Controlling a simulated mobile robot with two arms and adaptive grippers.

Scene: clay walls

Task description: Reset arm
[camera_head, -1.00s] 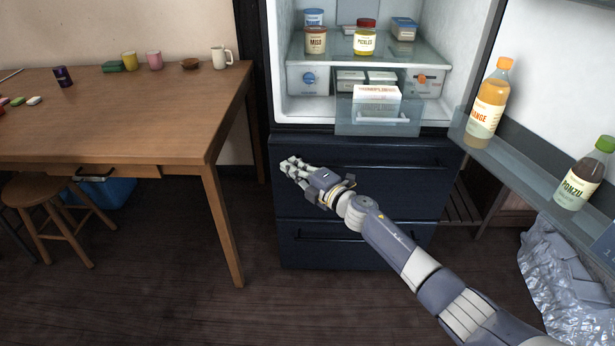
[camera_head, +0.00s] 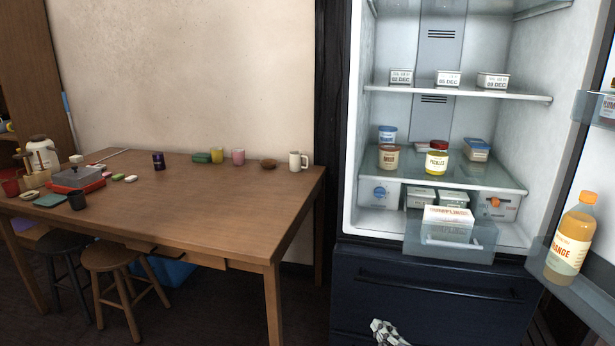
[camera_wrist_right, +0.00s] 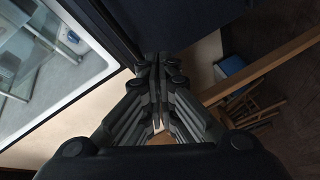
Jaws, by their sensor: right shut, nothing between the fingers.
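My right gripper (camera_head: 387,332) shows at the bottom edge of the head view, in front of the dark blue lower drawers of the fridge (camera_head: 425,297). Only its tip is in the picture; the rest of the arm is cut off. In the right wrist view its fingers (camera_wrist_right: 160,65) are together, with nothing between them. My left gripper is in neither view.
The fridge stands open, with its clear drawer (camera_head: 450,245) pulled out and an orange bottle (camera_head: 572,238) in the door shelf at right. A wooden table (camera_head: 190,205) with mugs stands left, stools (camera_head: 112,262) beneath it. Floor shows between table and fridge.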

